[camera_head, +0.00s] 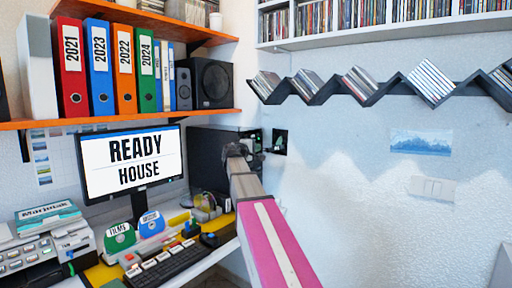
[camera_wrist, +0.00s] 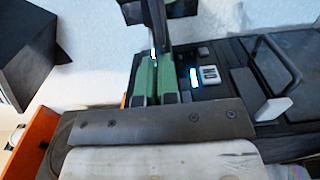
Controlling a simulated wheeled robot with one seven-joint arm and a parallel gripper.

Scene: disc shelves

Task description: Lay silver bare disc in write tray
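My gripper (camera_wrist: 154,45) shows in the wrist view with its two narrow green-and-dark fingers almost together. A thin bright sliver shows between them, but I cannot tell whether it is a disc edge or a gap. In the head view my gripper (camera_head: 256,146) is small, at the end of my outstretched arm, in front of the black computer tower (camera_head: 208,158) in the corner. In the wrist view a dark unit with a blue-lit panel (camera_wrist: 193,78) is just right of the fingers. I cannot clearly make out the silver bare disc or the write tray.
A monitor (camera_head: 132,160) and keyboard (camera_head: 165,265) stand on the cluttered desk. Binders (camera_head: 125,70) and a speaker (camera_head: 212,83) fill the orange shelf above. A zigzag rack (camera_head: 330,92) with discs hangs on the right wall. The space right of my arm is clear.

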